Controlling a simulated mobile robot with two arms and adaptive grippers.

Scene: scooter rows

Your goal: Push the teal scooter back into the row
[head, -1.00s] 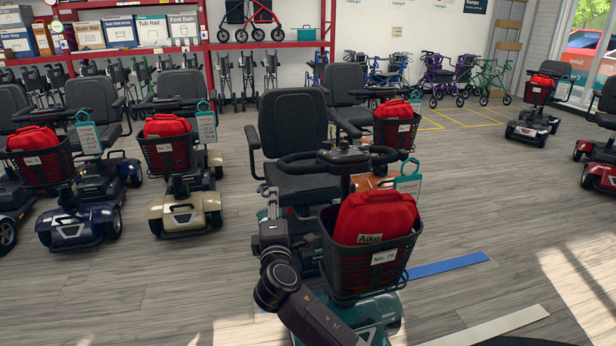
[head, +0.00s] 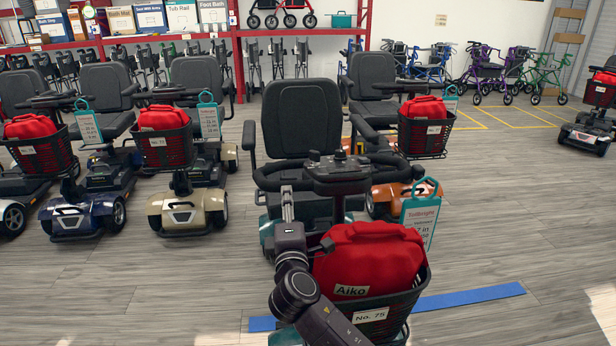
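The teal scooter (head: 267,238) stands close in front of me, its black seat (head: 301,119) towards the row and its basket towards me. The basket (head: 392,306), labelled No. 75, holds a red bag (head: 368,257) marked Aiko. A teal tag (head: 420,212) hangs at its right. My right gripper (head: 287,203) points up beside the tiller, just below the left part of the handlebar (head: 335,174). Its fingers are seen edge-on, so their opening and any contact are unclear. The arm hides part of the basket's left side. My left gripper is out of view.
A gold scooter (head: 188,207) and a blue scooter (head: 83,215) stand in the row at left. An orange scooter (head: 386,201) stands close behind at right. A blue floor strip (head: 468,296) runs under the basket end. Open floor lies left and right.

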